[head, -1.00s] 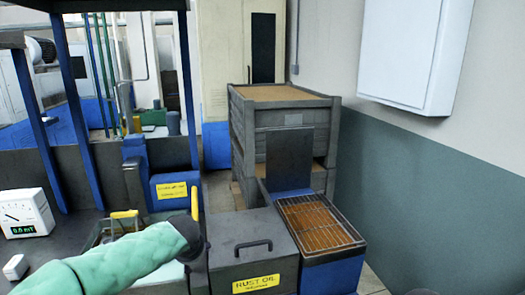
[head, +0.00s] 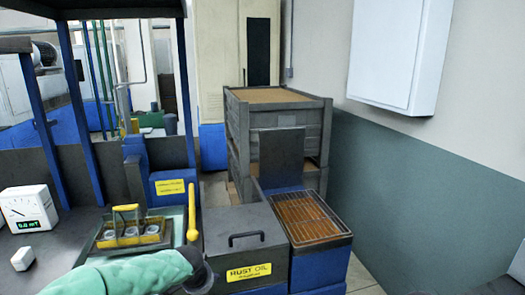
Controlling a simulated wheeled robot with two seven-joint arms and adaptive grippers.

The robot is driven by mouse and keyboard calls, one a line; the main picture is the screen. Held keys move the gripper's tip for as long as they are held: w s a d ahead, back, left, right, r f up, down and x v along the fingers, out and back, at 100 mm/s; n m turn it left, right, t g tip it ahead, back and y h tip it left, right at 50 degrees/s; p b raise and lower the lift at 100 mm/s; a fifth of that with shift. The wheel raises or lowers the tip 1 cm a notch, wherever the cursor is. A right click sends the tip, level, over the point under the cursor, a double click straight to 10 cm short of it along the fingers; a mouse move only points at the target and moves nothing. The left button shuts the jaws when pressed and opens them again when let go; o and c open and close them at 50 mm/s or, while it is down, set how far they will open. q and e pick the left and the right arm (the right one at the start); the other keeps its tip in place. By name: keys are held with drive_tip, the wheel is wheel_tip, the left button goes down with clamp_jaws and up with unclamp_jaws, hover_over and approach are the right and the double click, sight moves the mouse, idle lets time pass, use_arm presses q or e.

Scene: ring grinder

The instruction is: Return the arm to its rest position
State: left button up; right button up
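My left arm in its green sleeve comes in from the bottom left. Its dark end, at my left gripper (head: 200,274), is low in the head view, in front of the grey rust oil box (head: 235,222). The fingers cannot be made out, so I cannot tell whether they are open or shut. A yellow-handled basket (head: 128,236) holding several round metal rings sits on the bench behind and above the arm, apart from it. My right gripper is not in view.
A yellow upright bar (head: 192,212) stands between basket and oil box. A wire-rack tray (head: 308,218) lies right of the box. A meter (head: 27,210) and a small white block (head: 22,259) are at left. Stacked crates (head: 278,122) stand behind. Floor at lower right is clear.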

use_arm(q)
drive_tip(key=s+d+f+n+g+h+p, duration=0.1)
drive_tip(key=s+d+f+n, duration=0.1)
drive_tip(key=s+f, duration=0.55)
drive_tip(key=s+d+f+n+g+h, duration=0.1)
drive_tip(key=s+d+f+g+h, duration=0.2)
drive_tip(key=f, duration=0.7)
drive_tip(key=s+d+f+n+p, duration=0.1)
drive_tip(key=s+d+f+n, duration=0.1)
drive_tip(key=s+f, duration=0.55)
drive_tip(key=s+f+n+g, duration=0.1)
drive_tip(key=s+f+n, duration=0.2)
drive_tip(key=s+f, duration=0.5)
drive_tip(key=s, duration=0.3)
drive_tip(key=shift+s+d+n, duration=0.2)
drive_tip(key=shift+s+n, duration=0.15)
drive_tip(key=shift+n, duration=0.05)
